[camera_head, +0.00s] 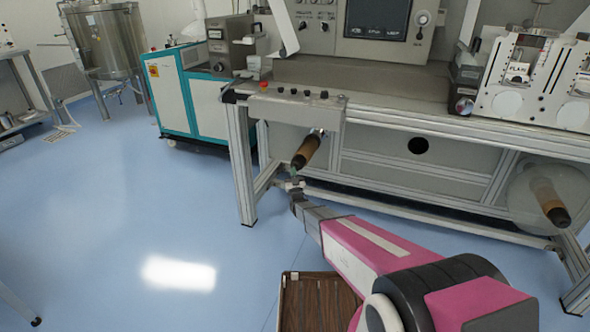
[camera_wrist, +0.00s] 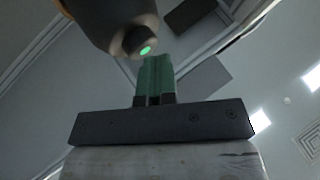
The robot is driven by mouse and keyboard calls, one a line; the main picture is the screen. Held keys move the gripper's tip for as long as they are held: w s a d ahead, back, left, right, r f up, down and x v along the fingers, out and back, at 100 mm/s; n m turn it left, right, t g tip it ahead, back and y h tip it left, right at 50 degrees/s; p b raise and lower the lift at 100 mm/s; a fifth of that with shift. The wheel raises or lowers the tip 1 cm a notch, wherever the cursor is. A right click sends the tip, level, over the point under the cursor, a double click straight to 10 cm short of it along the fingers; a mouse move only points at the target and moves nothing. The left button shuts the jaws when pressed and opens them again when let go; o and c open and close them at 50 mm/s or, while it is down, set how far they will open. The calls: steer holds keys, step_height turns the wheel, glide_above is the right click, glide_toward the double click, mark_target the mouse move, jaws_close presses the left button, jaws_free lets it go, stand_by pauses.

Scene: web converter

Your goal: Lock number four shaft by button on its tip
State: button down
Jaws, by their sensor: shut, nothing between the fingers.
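A shaft with a brown core (camera_head: 306,152) sticks out from the front of the machine below the control strip. Its dark tip (camera_wrist: 118,30) is close in the wrist view, with a green lit button (camera_wrist: 145,49) on its end. My gripper (camera_head: 294,174) is just below the shaft's near end in the head view. In the wrist view its green fingers (camera_wrist: 155,62) are together and empty, with their tips just beside the button. I cannot tell whether they touch it. No shaft number is readable.
Another shaft with a brown core (camera_head: 548,200) and a clear roll is at the right. The control strip (camera_head: 290,103) with a red button is above the nearer shaft. A frame leg (camera_head: 241,165) stands at left. A brown wooden surface (camera_head: 315,300) is below my arm. Blue floor is clear at left.

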steer(key=shift+s, duration=0.1)
steer(key=shift+s+a, duration=0.35)
steer(key=shift+s, duration=0.55)
steer(key=shift+s+a, duration=0.35)
steer(key=shift+s, duration=0.6)
steer(key=shift+s+a, duration=0.35)
steer(key=shift+s, duration=0.55)
